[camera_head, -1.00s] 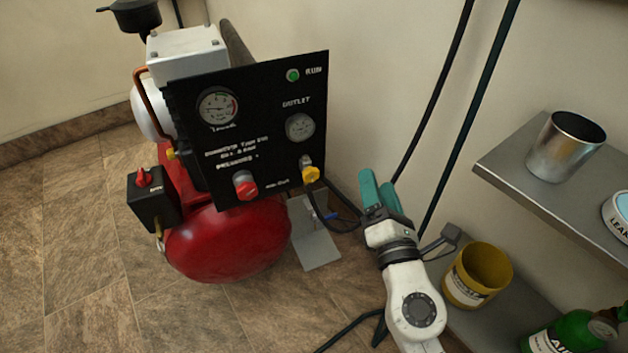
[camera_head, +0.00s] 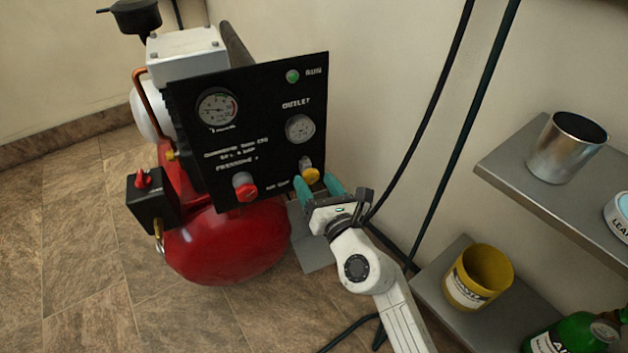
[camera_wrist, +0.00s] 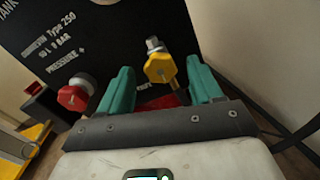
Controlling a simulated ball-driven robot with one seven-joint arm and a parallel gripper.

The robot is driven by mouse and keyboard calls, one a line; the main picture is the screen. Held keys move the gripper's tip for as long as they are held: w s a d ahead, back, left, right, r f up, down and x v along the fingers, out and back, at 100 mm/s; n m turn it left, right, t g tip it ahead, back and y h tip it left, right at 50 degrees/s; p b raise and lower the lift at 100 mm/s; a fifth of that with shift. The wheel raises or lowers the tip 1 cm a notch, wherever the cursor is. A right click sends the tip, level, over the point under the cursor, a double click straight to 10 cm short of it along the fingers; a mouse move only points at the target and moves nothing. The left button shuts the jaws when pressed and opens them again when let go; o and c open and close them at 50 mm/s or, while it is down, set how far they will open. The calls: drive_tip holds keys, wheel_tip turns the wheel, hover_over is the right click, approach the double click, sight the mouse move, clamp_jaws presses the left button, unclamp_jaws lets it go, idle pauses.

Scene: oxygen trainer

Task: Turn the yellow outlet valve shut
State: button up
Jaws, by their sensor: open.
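The yellow outlet valve (camera_head: 311,176) sticks out from the lower right of the black panel (camera_head: 262,120), below the outlet gauge (camera_head: 299,128). In the wrist view the yellow valve (camera_wrist: 160,68) lies ahead between my two teal fingers, nearer the right one, on a metal stem. My gripper (camera_head: 318,186) is open and empty, right in front of the valve. I cannot tell whether a finger touches it. In the head view the fingertips stand just at either side of the valve and partly hide its lower part.
A red knob (camera_head: 245,187) sits left of the valve on the panel; it also shows in the wrist view (camera_wrist: 76,96). The red tank (camera_head: 228,240) is below. Shelves with a metal cup (camera_head: 566,150) and a yellow pot (camera_head: 478,279) stand at the right.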

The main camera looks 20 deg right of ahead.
drive_tip(key=shift+w, duration=0.85)
drive_tip(key=c, duration=1.1)
